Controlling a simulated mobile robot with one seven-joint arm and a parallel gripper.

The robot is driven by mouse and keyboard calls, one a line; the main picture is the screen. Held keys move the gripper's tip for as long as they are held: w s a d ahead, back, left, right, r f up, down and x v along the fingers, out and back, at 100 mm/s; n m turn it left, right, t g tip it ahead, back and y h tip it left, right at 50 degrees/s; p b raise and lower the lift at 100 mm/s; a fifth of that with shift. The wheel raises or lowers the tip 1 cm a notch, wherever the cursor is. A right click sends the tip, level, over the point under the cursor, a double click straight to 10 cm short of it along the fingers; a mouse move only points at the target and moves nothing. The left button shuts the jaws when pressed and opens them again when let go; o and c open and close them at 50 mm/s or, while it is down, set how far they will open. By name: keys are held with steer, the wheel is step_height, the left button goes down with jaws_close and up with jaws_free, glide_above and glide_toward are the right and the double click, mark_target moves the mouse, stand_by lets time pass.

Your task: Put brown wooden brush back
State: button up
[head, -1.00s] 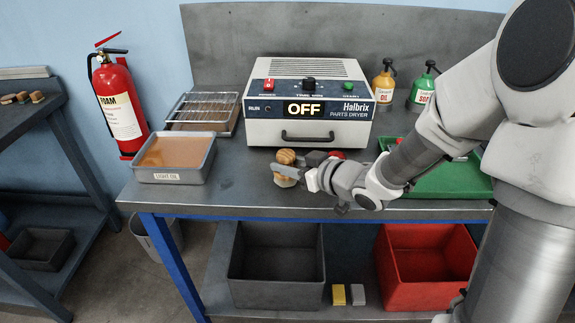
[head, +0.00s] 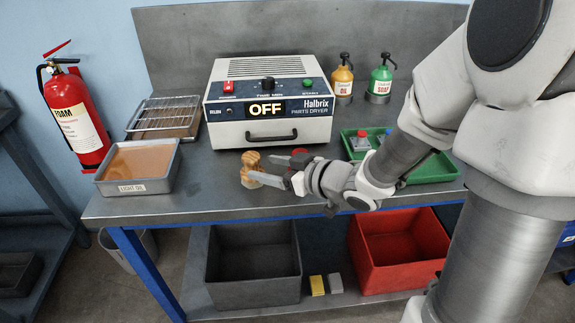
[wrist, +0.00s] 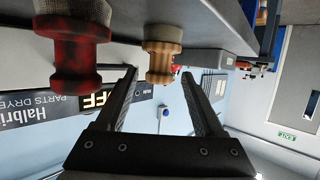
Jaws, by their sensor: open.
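The brown wooden brush (head: 250,160) stands upright on the bench in front of the dryer. In the wrist view, which is upside down, the brush (wrist: 161,52) shows between and beyond the two finger tips, bristles toward the bench. My gripper (head: 260,169) is open and low over the bench, its fingers pointing left at the brush. In the wrist view my gripper (wrist: 160,74) shows its fingers apart with nothing clamped. A red brush (head: 301,154) stands behind the gripper, partly hidden by it; it is large in the wrist view (wrist: 72,48).
The parts dryer (head: 268,105), reading OFF, stands behind. A light oil tray (head: 168,184) and wire rack (head: 160,112) are to the left. A green tray (head: 436,168) holding parts is at right, partly behind my arm. Oil (head: 343,78) and soap (head: 380,80) bottles stand at the back.

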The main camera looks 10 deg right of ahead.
steer(key=v, duration=0.4)
steer(key=shift+d, duration=0.1)
steer(key=shift+s+d+b, duration=0.2)
steer(key=shift+s+b, duration=0.05)
steer(key=shift+b, duration=0.25)
steer(key=shift+b+v, duration=0.8)
steer(key=shift+v, duration=0.15)
steer(key=shift+r, duration=0.1)
